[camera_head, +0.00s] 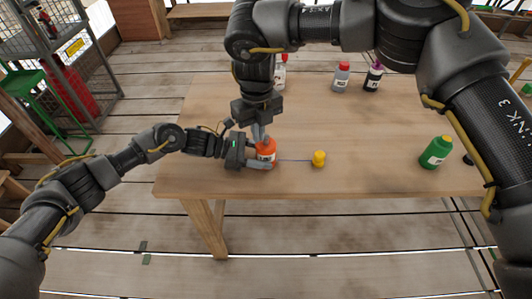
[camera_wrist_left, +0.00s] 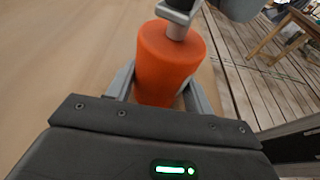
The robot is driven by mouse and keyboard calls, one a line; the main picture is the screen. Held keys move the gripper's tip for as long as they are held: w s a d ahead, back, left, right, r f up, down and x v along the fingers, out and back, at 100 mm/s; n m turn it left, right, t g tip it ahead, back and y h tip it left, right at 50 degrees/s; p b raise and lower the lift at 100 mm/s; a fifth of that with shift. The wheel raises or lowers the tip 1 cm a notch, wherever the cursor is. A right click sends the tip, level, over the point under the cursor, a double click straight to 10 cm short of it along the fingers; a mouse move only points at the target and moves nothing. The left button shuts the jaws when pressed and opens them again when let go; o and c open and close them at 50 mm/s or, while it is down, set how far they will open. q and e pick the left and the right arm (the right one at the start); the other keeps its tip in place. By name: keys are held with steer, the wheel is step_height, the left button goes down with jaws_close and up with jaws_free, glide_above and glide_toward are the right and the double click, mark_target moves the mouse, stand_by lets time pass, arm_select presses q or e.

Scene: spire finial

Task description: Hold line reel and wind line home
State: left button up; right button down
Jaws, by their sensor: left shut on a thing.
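The line reel (camera_head: 267,150) is an orange upright cylinder near the table's front edge, with a pale label in the head view. My left gripper (camera_head: 262,154) is shut around its sides; in the left wrist view the orange reel (camera_wrist_left: 169,62) stands between the two fingers. A thin blue line (camera_head: 293,161) runs right from the reel to a small yellow piece (camera_head: 319,159) on the table. My right gripper (camera_head: 260,133) points down at the reel's top from above. Grey parts cover the top centre, and whether its fingers grip anything there is unclear.
The wooden table (camera_head: 210,150) is clear between the reel and the yellow piece. A green bottle (camera_head: 436,152) stands at the right. A grey red-capped bottle (camera_head: 341,76) and a dark bottle (camera_head: 373,78) stand at the back. My right arm spans above the table.

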steer(key=shift+w+a, duration=0.35)
steer(key=shift+w, duration=0.15)
stand_by(0.3)
steer(key=shift+w, duration=0.45)
stand_by(0.7)
steer(key=shift+a, duration=0.15)
steer(key=shift+r, duration=3.5)
